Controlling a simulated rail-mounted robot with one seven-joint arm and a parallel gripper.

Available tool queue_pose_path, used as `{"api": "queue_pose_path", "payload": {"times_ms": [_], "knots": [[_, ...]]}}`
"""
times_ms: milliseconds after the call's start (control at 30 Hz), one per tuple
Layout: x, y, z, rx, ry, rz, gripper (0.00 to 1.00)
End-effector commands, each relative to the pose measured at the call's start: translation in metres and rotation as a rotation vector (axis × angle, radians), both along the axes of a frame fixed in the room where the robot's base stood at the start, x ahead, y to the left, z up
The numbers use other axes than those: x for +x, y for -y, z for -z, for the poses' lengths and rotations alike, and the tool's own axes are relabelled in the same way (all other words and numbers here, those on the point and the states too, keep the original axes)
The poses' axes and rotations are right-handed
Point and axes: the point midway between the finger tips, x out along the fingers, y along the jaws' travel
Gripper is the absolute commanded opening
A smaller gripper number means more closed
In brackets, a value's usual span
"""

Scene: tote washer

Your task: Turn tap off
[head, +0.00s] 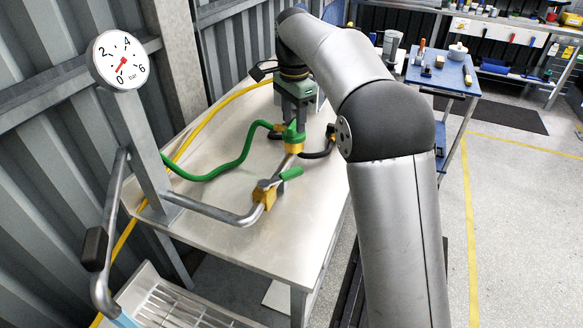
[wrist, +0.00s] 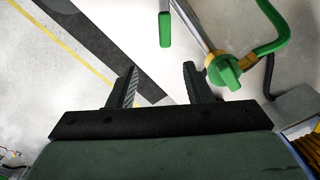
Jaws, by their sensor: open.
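A brass valve (head: 264,194) sits on the metal pipe over the steel table, with a lever ending in a green grip (head: 291,173). The grip also shows at the top of the wrist view (wrist: 165,29). Further along is a brass fitting (head: 293,147) with a green knob, where the hoses join; the knob (wrist: 225,70) shows in the wrist view, just right of my right finger. My gripper (head: 293,122) points down close to this fitting, partly hiding it in the head view. In the wrist view my gripper (wrist: 162,82) is open, with nothing between the fingers.
A round pressure gauge (head: 120,61) stands on a post at the left. A green hose (head: 222,172) and a yellow hose (head: 205,120) cross the steel table (head: 225,222). A blue-topped bench (head: 443,75) stands behind. Floor at the right is clear.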

Motion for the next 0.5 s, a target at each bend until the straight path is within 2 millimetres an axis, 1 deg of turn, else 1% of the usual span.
{"api": "queue_pose_path", "payload": {"times_ms": [33, 100, 167, 267, 500], "knots": [[0.005, -0.005, 0.003, -0.001, -0.002, 0.017, 0.45], [0.007, -0.008, 0.006, -0.002, -0.002, 0.032, 0.45], [0.008, -0.009, 0.010, -0.001, -0.004, 0.037, 0.45], [0.007, -0.008, 0.023, -0.002, -0.005, 0.037, 0.45], [0.007, -0.008, 0.073, -0.002, -0.005, 0.036, 0.45]]}}
